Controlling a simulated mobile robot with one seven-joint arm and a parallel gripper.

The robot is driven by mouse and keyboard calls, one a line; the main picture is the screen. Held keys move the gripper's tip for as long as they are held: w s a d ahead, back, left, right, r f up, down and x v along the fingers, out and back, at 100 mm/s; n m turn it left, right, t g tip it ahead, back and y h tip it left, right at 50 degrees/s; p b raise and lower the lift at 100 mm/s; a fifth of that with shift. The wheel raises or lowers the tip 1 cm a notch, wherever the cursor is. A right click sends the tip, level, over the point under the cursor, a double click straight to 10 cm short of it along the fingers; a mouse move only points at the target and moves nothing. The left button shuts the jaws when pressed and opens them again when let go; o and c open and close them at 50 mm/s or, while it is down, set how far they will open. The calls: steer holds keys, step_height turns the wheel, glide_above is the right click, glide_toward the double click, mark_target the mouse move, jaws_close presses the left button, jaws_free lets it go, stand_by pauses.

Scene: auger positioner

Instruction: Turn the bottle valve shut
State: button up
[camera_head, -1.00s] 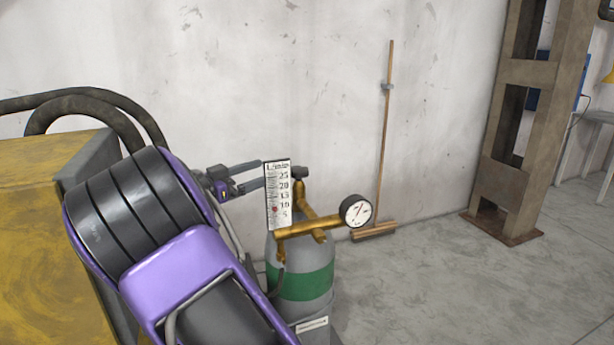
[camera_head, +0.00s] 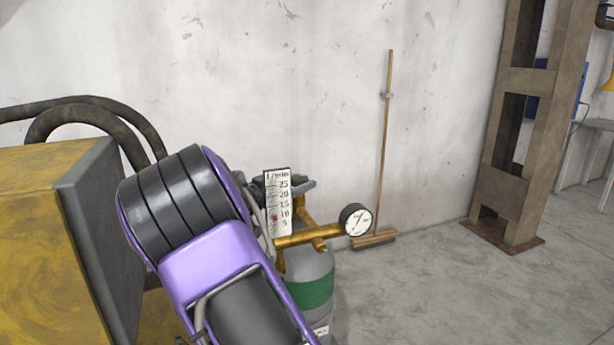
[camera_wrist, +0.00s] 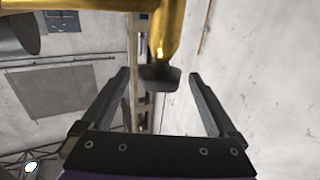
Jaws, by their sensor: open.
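The gas bottle (camera_head: 312,292) is grey with a green band and stands by the wall. Its brass regulator (camera_head: 310,237) carries a round gauge (camera_head: 356,219) and a flow scale plate (camera_head: 278,203). In the wrist view the dark valve knob (camera_wrist: 160,76) sits at the end of a brass stem (camera_wrist: 165,35). My gripper (camera_wrist: 159,73) is open, with one finger on each side of the knob and gaps showing at both sides. In the head view my arm hides most of the gripper. A dark finger shows at the bottle's top, where the knob is hard to make out.
A yellow machine (camera_head: 35,240) with dark hoses stands at the left. A broom (camera_head: 384,150) leans on the wall behind the bottle. A steel column (camera_head: 515,130) stands at the right. The floor right of the bottle is clear.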

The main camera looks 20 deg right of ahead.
mark_target(307, 178)
steer(key=shift+x, duration=2.4)
steer(key=c, duration=1.4)
steer(key=shift+o, duration=0.2)
steer(key=shift+f+b, duration=0.15)
steer(key=shift+b, duration=0.15)
